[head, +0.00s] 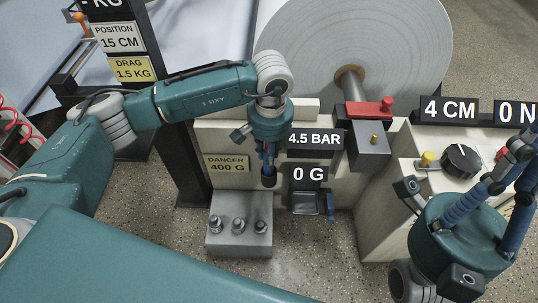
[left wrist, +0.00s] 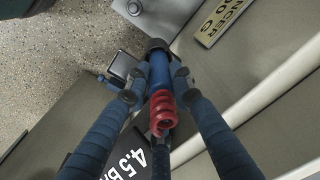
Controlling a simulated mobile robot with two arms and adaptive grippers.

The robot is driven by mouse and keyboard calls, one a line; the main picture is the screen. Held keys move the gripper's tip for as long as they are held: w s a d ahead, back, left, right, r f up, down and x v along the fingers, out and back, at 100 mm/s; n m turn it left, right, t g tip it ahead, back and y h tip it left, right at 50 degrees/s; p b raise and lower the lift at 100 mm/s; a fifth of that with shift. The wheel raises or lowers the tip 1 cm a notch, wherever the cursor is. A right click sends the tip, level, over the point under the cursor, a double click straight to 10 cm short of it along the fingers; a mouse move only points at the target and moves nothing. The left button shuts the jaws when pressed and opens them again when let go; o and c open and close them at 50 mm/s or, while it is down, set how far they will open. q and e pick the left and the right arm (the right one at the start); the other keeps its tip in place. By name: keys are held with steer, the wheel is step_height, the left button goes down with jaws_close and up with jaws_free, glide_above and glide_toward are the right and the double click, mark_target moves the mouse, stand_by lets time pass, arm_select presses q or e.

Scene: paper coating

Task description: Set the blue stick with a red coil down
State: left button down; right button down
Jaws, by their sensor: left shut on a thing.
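My left gripper (head: 267,158) hangs pointing down in front of the cream machine. It is shut on the blue stick with a red coil (left wrist: 158,72). In the left wrist view the two blue fingers of the left gripper (left wrist: 155,86) grip the stick from both sides. The stick has a dark end cap, and the red coil sits around it below the fingertips in the picture. In the head view the stick's dark lower end (head: 268,181) shows under the gripper, partly hidden by the fingers. My right gripper (head: 522,150) is at the right edge, its fingertips partly cut off.
A grey block (head: 240,240) with several metal pegs stands below and left of the stick. A small tray (head: 306,204) sits under the "0 G" display (head: 311,176). A large paper roll (head: 350,40) stands behind. A control panel with a black knob (head: 461,161) is at right.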

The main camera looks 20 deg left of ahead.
arm_select(q)
steer(key=shift+f, duration=0.1)
steer(key=shift+f, duration=0.15)
steer(key=c, duration=1.8)
jaws_free()
steer(key=shift+o, duration=0.2)
